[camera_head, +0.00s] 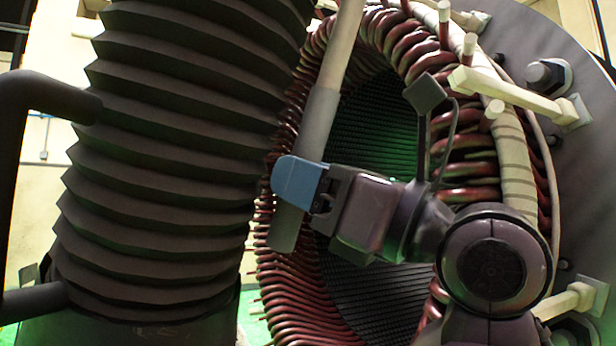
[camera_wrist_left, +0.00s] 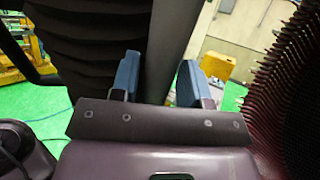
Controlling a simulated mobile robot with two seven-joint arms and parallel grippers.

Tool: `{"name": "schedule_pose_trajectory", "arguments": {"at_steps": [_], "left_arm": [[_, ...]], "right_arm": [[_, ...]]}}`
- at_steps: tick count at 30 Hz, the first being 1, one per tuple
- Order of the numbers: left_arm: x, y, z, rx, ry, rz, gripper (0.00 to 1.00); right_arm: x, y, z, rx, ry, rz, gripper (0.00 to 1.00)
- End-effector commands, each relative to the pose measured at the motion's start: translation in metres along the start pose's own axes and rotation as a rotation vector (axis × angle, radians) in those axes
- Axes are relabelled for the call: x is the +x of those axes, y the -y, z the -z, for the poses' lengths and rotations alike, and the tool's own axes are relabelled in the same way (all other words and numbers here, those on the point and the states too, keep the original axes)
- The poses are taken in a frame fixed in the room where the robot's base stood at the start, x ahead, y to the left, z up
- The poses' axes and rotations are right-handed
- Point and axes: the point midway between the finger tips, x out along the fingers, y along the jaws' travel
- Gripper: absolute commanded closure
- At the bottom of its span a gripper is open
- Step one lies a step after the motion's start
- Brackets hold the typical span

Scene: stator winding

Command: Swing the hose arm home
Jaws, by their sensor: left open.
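The hose arm (camera_head: 318,125) is a pale rod with a grey sleeve, running slanted from the top of the head view down across the stator opening. My left gripper (camera_head: 292,180) is at the sleeve's lower part, with one blue finger crossing in front of it. In the left wrist view, the two blue fingers of my gripper (camera_wrist_left: 160,78) stand apart. The grey sleeve (camera_wrist_left: 170,45) shows between and beyond them. I cannot tell whether either finger touches it. My right gripper is not in view.
A large black ribbed bellows (camera_head: 165,150) stands close on the left, with a dark bent handle (camera_head: 40,95) beside it. The stator's copper coils (camera_head: 300,300) lie close behind and right of the gripper. Pale brackets (camera_head: 510,95) jut from the stator's grey flange (camera_head: 560,45).

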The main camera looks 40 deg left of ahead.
Motion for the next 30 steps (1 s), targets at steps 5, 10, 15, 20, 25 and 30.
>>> {"name": "schedule_pose_trajectory", "arguments": {"at_steps": [5,10,15,20,25,30], "left_arm": [[0.000,0.000,0.000,0.000,0.000,0.000,0.76],[0.000,0.000,0.000,0.000,0.000,0.000,1.00],[0.000,0.003,-0.001,0.000,0.002,0.001,1.00],[0.001,0.032,-0.004,-0.002,0.022,0.010,1.00],[0.006,0.080,-0.007,-0.013,0.043,0.031,1.00],[0.016,0.126,-0.004,-0.026,0.045,0.056,1.00]], "right_arm": [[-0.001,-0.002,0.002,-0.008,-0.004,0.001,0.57],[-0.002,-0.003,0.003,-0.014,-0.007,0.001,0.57],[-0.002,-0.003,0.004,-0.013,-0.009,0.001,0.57],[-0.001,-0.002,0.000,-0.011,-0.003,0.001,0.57],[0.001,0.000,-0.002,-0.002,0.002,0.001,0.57],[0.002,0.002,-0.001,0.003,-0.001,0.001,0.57]]}}
